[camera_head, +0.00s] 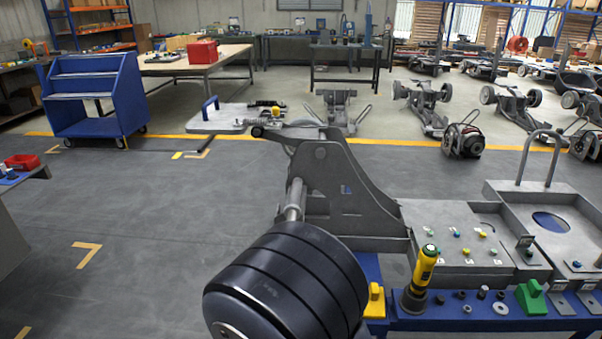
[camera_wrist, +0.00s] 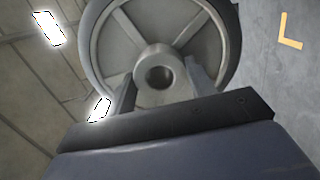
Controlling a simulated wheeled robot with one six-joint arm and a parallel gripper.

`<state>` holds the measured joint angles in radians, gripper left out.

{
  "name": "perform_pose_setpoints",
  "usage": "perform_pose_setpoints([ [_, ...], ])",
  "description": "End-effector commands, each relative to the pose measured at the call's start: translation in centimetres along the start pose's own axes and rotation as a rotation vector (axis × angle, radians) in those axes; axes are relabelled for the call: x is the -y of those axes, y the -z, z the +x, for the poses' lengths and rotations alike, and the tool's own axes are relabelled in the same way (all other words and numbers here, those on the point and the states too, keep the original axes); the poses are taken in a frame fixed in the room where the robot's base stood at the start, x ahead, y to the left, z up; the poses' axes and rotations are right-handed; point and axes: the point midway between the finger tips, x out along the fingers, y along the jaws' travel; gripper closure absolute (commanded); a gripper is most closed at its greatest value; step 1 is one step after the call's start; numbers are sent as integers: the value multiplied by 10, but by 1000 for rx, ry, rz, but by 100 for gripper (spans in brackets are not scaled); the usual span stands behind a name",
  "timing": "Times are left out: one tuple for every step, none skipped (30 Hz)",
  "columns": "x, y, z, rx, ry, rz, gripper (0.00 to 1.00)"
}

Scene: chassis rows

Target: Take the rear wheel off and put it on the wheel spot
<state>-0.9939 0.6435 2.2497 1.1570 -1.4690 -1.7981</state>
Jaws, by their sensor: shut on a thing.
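The rear wheel (camera_head: 295,275) is a wide black grooved tyre, large in the head view's lower middle. In the wrist view its grey spoked rim and hub (camera_wrist: 150,57) face me, with a dark bore at the hub's centre. My gripper (camera_wrist: 159,82) is shut on the hub, one finger on each side. The gripper does not show in the head view. A bare metal axle (camera_head: 294,200) shows above the wheel, on the grey chassis (camera_head: 328,180); the wheel looks off it. A round blue patch (camera_head: 551,222) lies in the grey tray (camera_head: 510,205); I cannot tell if it is the wheel spot.
A yellow-and-black tool (camera_head: 423,275) stands on the blue bench (camera_head: 440,322), beside small parts and a green block (camera_head: 531,298). A grey panel with coloured buttons (camera_head: 455,235) lies behind. A blue cart (camera_head: 95,95) stands far left.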

Motion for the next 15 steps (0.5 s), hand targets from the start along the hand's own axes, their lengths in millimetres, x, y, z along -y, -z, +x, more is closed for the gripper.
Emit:
perform_pose_setpoints([
  [0, -10, 10, 16, -4, 1, 84],
  [0, -14, 14, 20, -4, 1, 84],
  [1, -20, 21, 25, -4, 1, 84],
  [2, -24, 25, 29, -4, 0, 84],
  [2, -28, 30, 34, -4, 1, 84],
  [3, -34, 36, 39, -5, 1, 84],
  [3, -38, 41, 43, -5, 1, 84],
  [4, -43, 46, 48, -5, 1, 84],
  [4, -48, 52, 54, -5, 2, 84],
  [5, -52, 57, 56, -5, 1, 84],
  [6, -57, 61, 61, -5, 1, 84],
  [6, -63, 68, 67, -5, 1, 84],
  [7, -67, 72, 71, -5, 2, 84],
  [7, -72, 77, 75, -5, 2, 84],
  [8, -78, 84, 81, -6, 2, 84],
])
